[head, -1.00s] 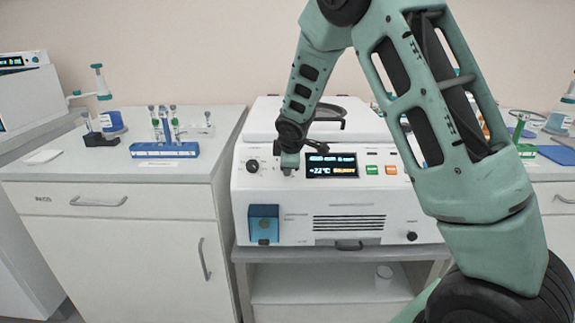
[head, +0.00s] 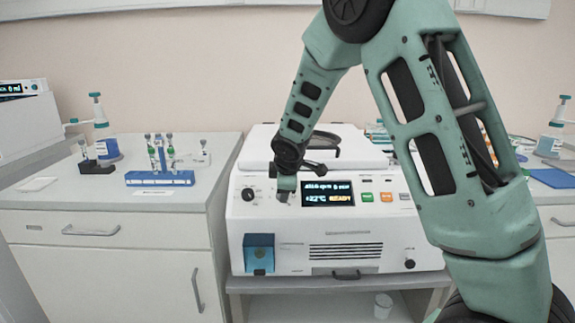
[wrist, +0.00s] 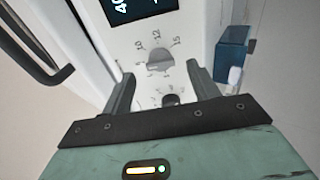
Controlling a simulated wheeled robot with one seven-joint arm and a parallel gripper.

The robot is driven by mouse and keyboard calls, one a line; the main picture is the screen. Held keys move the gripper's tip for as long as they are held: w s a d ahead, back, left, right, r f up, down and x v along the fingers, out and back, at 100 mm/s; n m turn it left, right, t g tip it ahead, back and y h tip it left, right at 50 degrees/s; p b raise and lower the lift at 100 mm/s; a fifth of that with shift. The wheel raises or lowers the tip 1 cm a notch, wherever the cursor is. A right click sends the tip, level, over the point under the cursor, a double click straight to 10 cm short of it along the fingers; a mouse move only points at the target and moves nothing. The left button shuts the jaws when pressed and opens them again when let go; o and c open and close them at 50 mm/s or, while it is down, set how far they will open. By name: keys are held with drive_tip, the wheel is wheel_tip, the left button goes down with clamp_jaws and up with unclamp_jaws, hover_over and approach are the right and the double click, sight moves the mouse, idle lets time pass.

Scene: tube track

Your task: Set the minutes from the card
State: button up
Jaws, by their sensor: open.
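The white benchtop machine (head: 335,230) has a dark display (head: 328,193) whose lower line reads about +22°C READY; its top line, ending in 0 min, is hard to read. A grey knob (wrist: 160,60) with scale marks including 10, 12 and 15 shows in the wrist view, just beyond my open fingertips. A second knob (wrist: 170,100) shows partly between the fingers, near the gripper body. The head view shows a dark knob (head: 248,194) at the panel's left. My gripper (wrist: 163,78) is open and empty, close to the panel; in the head view it (head: 284,197) hides the panel left of the display. I cannot make out a card.
A blue box (head: 259,254) sits on the machine's lower left front. Green and orange buttons (head: 376,197) are right of the display. A blue tube rack (head: 160,178) stands on the left counter. The lid handle (head: 322,150) rises above the machine.

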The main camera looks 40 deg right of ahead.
drive_tip(key=p+v, duration=0.1)
drive_tip(key=v, duration=1.2)
drive_tip(key=shift+s+a+r, duration=0.15)
drive_tip(key=shift+s+r, duration=0.1)
drive_tip(key=shift+r, duration=0.05)
drive_tip(key=s+a+f+m+g+y+p, duration=0.1)
drive_tip(key=s+a+g+y+p, duration=0.1)
drive_tip(key=s+a, duration=0.55)
drive_tip(key=s+a+m+g+y+p, duration=0.15)
drive_tip(key=s+a, duration=0.35)
drive_tip(key=a, duration=0.5)
drive_tip(key=s+a+g+p, duration=0.1)
drive_tip(key=s+a, duration=0.2)
drive_tip(key=s, duration=0.5)
drive_tip(key=s+a+f+m+g+p, duration=0.1)
drive_tip(key=s+a, duration=0.3)
drive_tip(key=s, duration=0.5)
drive_tip(key=shift+s+f+g+p, duration=0.2)
drive_tip(key=shift+s+g+p, duration=0.15)
drive_tip(key=shift+g+p, duration=0.15)
drive_tip(key=shift+m, duration=0.25)
